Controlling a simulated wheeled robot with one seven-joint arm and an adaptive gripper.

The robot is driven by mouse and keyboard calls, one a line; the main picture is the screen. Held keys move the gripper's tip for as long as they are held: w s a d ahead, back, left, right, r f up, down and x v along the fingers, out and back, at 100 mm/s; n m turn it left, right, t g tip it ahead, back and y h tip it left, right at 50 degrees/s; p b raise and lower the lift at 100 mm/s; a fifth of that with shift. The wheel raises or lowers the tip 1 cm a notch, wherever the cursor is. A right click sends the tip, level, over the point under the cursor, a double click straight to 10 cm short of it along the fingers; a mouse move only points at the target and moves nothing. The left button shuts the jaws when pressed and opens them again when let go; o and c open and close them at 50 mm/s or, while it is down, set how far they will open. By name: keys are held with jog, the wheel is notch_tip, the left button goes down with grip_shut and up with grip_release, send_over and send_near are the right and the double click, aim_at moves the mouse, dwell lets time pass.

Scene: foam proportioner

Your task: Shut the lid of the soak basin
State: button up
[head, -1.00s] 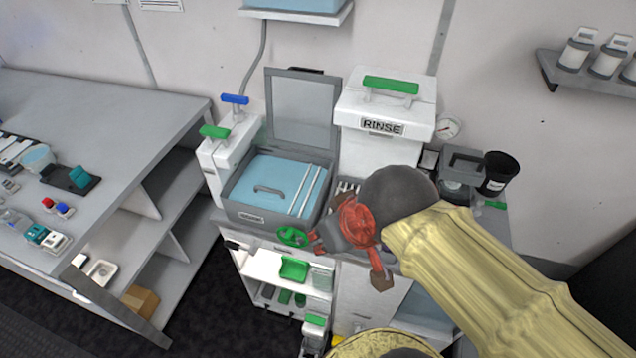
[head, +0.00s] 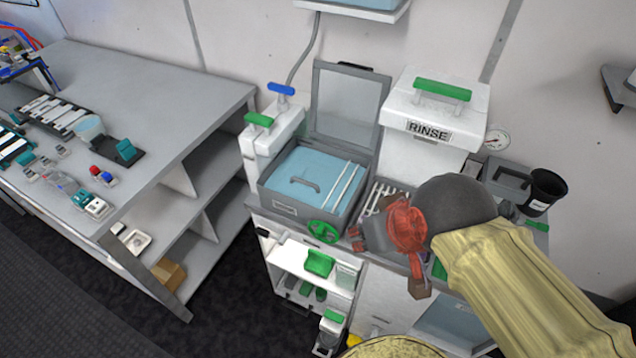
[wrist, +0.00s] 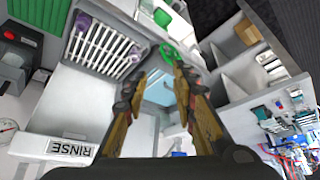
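The soak basin (head: 262,194) is a grey box on the counter, with blue inside, a grey handle and two white rods across it. Its lid (head: 346,104), a grey-framed pale panel, stands upright at the back edge, so the basin is open. My gripper (wrist: 160,78) shows in the wrist view with its two fingers apart and nothing between them. In the head view my gripper and red wrist part are in front of the rinse unit, to the right of the basin, not touching the lid. The fingers partly hide the basin's blue area in the wrist view.
The white RINSE box (head: 432,112) stands right of the lid. A white dispenser (head: 268,140) with blue and green handles stands at the left. A green wheel (head: 323,232) sits at the basin's front. A slatted rack (wrist: 103,46) and a black cup (head: 543,190) are nearby.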

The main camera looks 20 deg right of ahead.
jog(key=shift+c, duration=1.2)
